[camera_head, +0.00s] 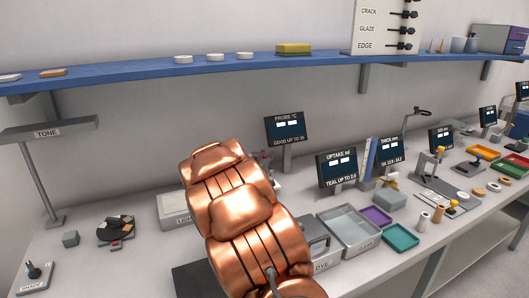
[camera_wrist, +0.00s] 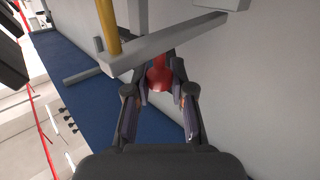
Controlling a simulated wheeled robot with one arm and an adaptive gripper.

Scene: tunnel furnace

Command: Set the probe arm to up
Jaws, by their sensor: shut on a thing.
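In the wrist view my gripper (camera_wrist: 160,88) is shut on a red handle (camera_wrist: 158,74), one finger on each side of it. The red handle sits beneath a light grey bar (camera_wrist: 185,34) that crosses the top of the view; this seems to be the probe arm. In the head view my copper arm hides my gripper and most of the probe station. The probe display (camera_head: 284,129) shows just behind my arm. The tilt of the probe arm cannot be told from the head view.
A blue wall shelf (camera_head: 130,78) runs above the bench, with a yellow sponge (camera_head: 293,48) on it. The uptake display (camera_head: 338,167), a grey tray (camera_head: 373,246) and a teal tray (camera_head: 401,237) are right of my arm.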

